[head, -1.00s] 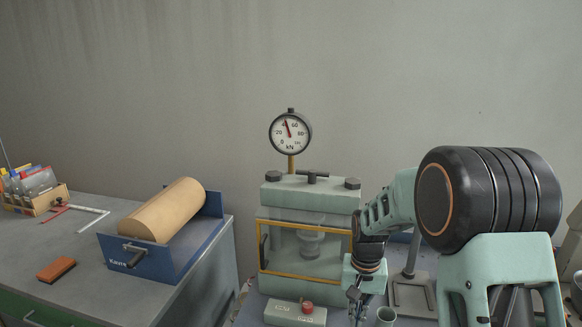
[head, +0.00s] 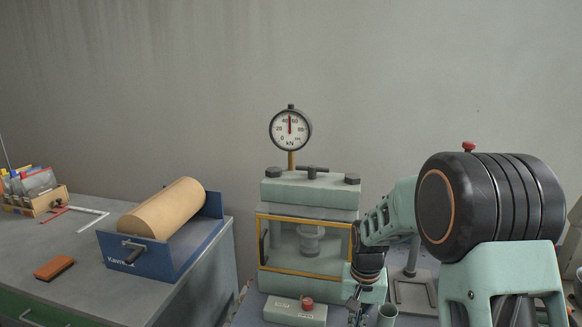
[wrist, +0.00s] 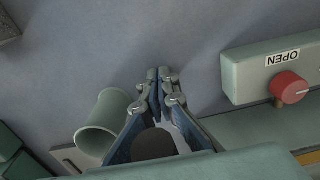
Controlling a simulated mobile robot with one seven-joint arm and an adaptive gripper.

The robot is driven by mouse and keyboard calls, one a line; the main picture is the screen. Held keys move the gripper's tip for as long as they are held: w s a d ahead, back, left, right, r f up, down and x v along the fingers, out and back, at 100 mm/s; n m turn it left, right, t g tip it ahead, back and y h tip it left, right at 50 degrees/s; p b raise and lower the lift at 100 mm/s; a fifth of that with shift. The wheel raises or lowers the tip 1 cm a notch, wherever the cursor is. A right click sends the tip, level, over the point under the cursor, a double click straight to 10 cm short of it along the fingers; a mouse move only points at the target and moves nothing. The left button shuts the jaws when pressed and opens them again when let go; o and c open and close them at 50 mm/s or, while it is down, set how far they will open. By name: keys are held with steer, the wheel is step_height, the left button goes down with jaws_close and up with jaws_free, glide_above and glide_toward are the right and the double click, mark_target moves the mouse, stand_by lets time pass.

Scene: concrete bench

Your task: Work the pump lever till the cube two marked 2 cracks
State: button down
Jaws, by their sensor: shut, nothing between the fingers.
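The press (head: 310,192) stands on the bench with a glazed, yellow-framed guard (head: 300,272) shut across its front. A round grey part shows behind the glass. I cannot make out a cube or its mark. The dial gauge (head: 290,129) above reads about 50 kN. A red knob (head: 468,146) shows just above my arm; its stem is hidden, so I cannot tell if it is the pump lever's end. My gripper (head: 357,316) is low in front of the press's right side. In the wrist view my gripper (wrist: 160,76) is shut and empty, pointing over bare bench.
A green cup (wrist: 103,124) is left of my fingers in the wrist view. A box with a red knob and an OPEN label (wrist: 270,72) is to their right. A blue holder (head: 165,253) with a tan roll and an orange block (head: 54,267) are on the left bench.

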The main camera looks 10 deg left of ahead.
steer(key=f, duration=0.1)
steer(key=s+f, duration=0.1)
steer(key=shift+d+f, duration=0.15)
steer(key=shift+f, duration=0.25)
steer(key=shift+w+r+g+p, duration=0.15)
steer(key=shift+w+r+p, duration=0.15)
steer(key=shift+r+p, duration=0.3)
steer(key=shift+w+r+g+p, duration=0.15)
steer(key=shift+w+r+p, duration=0.1)
steer(key=shift+r+p, duration=0.35)
steer(key=shift+w+r, duration=0.35)
steer(key=shift+w, duration=0.1)
steer(key=r+p, duration=0.1)
steer(key=w+r+p, duration=0.1)
steer(key=r, duration=0.1)
steer(key=shift+p, duration=0.3)
steer(key=shift+f, duration=0.1)
